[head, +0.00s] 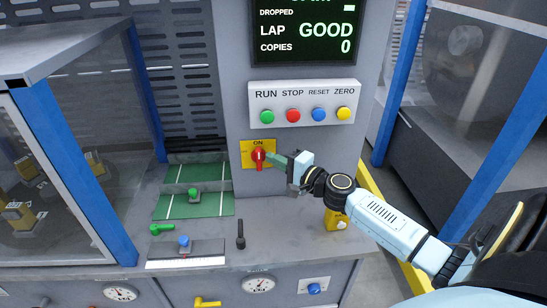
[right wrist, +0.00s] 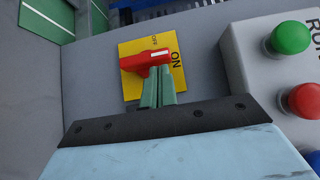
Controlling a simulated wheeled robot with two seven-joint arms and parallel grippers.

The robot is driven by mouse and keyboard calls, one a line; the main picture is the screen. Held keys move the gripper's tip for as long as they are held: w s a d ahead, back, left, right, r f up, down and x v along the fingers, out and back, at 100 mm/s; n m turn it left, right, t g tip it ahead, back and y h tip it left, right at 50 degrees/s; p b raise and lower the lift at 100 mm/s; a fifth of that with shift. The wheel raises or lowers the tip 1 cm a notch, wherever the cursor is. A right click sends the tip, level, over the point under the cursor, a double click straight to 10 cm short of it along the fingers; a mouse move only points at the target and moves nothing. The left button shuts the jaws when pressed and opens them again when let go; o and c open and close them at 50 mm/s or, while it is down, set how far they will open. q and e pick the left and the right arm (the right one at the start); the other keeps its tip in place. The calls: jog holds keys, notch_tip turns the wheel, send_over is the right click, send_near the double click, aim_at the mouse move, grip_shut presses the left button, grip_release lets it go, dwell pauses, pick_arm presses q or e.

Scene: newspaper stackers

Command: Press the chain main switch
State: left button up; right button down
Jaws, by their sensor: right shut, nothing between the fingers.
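The main switch is a red rotary handle (head: 258,158) on a yellow plate (head: 245,148) marked ON at the top, on the grey panel. In the head view the handle stands upright with its white mark towards ON. In the right wrist view the red handle (right wrist: 146,58) lies across the yellow plate (right wrist: 134,88), which shows OFF and ON. My right gripper (head: 270,159) reaches in from the right; its green fingers are shut and empty. In the right wrist view the fingertips (right wrist: 159,72) are at the handle; I cannot tell if they touch it. My left gripper is not in view.
A button box (head: 304,97) with RUN, STOP, RESET and ZERO buttons is just above the switch. A display (head: 305,35) is higher.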

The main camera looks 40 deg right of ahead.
jog(key=shift+w+a, duration=0.1)
jog(key=shift+w, duration=0.2)
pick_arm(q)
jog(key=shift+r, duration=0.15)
pick_arm(e)
jog(key=shift+w, duration=0.1)
jog(key=shift+r, duration=0.1)
jog(key=shift+p, duration=0.3)
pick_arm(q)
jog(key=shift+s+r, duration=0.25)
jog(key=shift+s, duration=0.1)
pick_arm(e)
jog(key=shift+n+g, duration=0.3)
